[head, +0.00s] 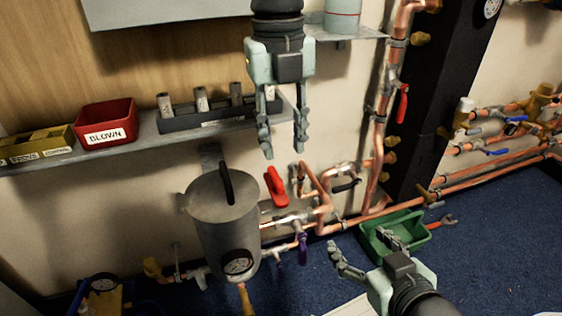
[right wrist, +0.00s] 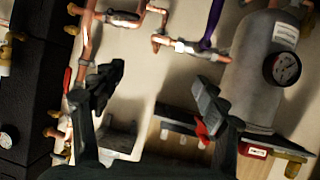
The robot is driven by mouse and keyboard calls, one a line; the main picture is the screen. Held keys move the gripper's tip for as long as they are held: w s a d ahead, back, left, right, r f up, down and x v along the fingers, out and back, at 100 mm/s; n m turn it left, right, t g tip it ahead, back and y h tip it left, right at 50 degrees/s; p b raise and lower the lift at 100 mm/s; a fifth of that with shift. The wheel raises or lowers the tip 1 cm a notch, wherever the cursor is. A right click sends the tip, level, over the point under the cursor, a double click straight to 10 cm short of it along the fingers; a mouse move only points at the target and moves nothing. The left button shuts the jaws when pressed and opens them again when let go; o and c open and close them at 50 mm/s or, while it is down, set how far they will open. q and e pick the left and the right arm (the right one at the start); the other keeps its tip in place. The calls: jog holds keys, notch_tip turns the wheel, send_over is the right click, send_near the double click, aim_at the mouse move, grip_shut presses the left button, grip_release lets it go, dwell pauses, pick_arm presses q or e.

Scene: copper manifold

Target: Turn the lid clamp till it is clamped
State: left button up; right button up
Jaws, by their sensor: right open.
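A grey cylindrical vessel (head: 229,232) stands low by the wall, with a flat lid (head: 213,197) on top. A black lever (head: 226,184) stands up from the lid and looks like the lid clamp. How tight it is, I cannot tell.
A red handle (head: 275,186) and copper pipes (head: 325,190) lie right of the vessel. A shelf (head: 142,142) above holds a red bin (head: 105,121) and a rack of grey cylinders (head: 200,99). Blue floor is clear at right.

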aim_at(276, 175)
pick_arm(q)
jog(key=shift+w+a+f+y, duration=0.25)
jog(key=shift+w+a+y, duration=0.2)
jog(key=shift+a, duration=0.25)
notch_tip(276, 175, down, 5)
jog(key=shift+f, duration=0.8)
pick_arm(e)
jog(key=shift+w+a+r+t+y, duration=0.35)
jog(key=shift+a+r+t, duration=0.2)
jog(key=shift+r, duration=0.3)
pick_arm(q)
jog(key=shift+d, duration=0.1)
grip_shut()
